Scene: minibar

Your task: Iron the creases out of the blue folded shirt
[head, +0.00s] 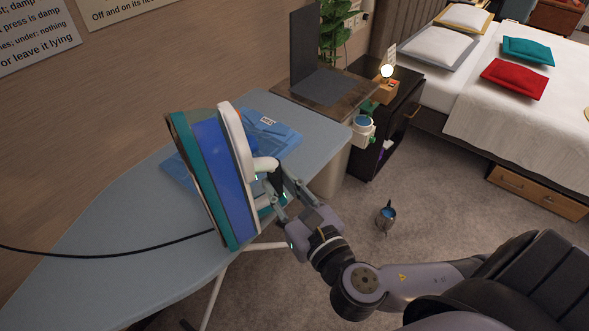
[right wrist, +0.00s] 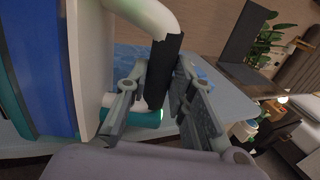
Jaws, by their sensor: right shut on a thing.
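The blue folded shirt (head: 279,141) lies on the light blue ironing board (head: 100,235), partly hidden behind the iron. The iron (head: 222,180) is blue, teal and white, tilted up on end in front of the shirt in the head view. My right gripper (head: 276,182) is shut on the iron's handle, reaching it from the right. In the right wrist view the dark grip of the handle stands between the fingers (right wrist: 172,98), and the iron's body (right wrist: 45,65) fills the left side. Whether the iron touches the board is unclear. My left gripper is not in view.
A black cord (head: 110,252) crosses the board to the left. A laptop (head: 322,80) sits on a small table beyond the board, beside a dark cabinet (head: 385,125). A small metal kettle-like object (head: 386,217) stands on the carpet. A bed (head: 500,90) is at the back right.

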